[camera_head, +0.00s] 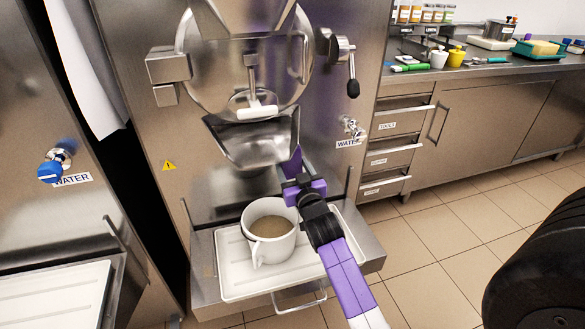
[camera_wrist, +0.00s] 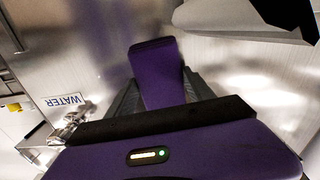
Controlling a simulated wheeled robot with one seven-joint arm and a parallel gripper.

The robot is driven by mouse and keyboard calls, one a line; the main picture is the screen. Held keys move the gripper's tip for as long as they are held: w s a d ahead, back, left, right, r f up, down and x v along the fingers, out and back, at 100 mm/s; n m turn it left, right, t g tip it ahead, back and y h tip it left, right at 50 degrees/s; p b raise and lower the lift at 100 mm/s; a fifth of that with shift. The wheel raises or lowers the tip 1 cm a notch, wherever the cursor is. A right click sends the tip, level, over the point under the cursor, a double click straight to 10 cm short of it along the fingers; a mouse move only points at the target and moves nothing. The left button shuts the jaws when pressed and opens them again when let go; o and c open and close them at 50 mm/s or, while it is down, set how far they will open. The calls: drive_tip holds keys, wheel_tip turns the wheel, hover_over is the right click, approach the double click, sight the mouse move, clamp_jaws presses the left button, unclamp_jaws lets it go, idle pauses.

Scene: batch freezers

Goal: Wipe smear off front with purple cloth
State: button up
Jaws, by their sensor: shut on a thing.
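My gripper (camera_head: 297,176) is in front of the middle freezer, just below and right of its steel spout (camera_head: 255,140). It is shut on the purple cloth (camera_wrist: 156,72), which stands up between the dark fingers in the wrist view as a folded, flat pad. In the head view the cloth (camera_head: 296,158) shows as a small purple patch at the fingertips. The freezer's steel front (camera_head: 335,95) is close behind it, and I cannot tell whether the cloth touches it. I cannot make out a clear smear; the spout and my arm hide part of the front.
A white jug (camera_head: 257,249) with brownish liquid stands on a white tray (camera_head: 232,287) below the spout, left of my forearm. A water tap (camera_head: 352,127) and a lever handle (camera_head: 350,70) stick out on the right. Another freezer (camera_head: 30,120) stands left.

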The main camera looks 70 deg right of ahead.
drive_tip(key=shift+b+v, duration=0.7)
drive_tip(key=shift+v, duration=2.2)
drive_tip(key=shift+s, duration=0.1)
drive_tip(key=shift+b+v, duration=0.4)
drive_tip(key=shift+v, duration=1.05)
